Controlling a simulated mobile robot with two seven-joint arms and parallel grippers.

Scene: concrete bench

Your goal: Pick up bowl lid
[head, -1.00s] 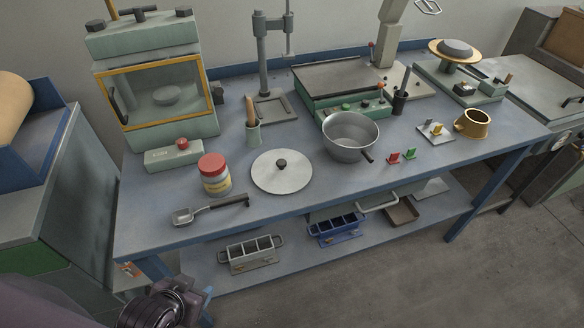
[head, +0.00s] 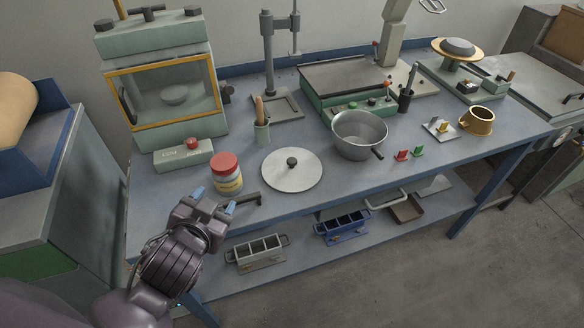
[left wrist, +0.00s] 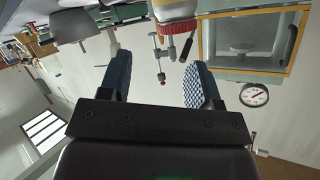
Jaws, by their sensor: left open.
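My right gripper is not in view.
A red-capped jar (head: 227,174) stands between my left gripper and the lid. A scoop's dark handle (head: 248,200) shows beside the gripper, which hides the rest.

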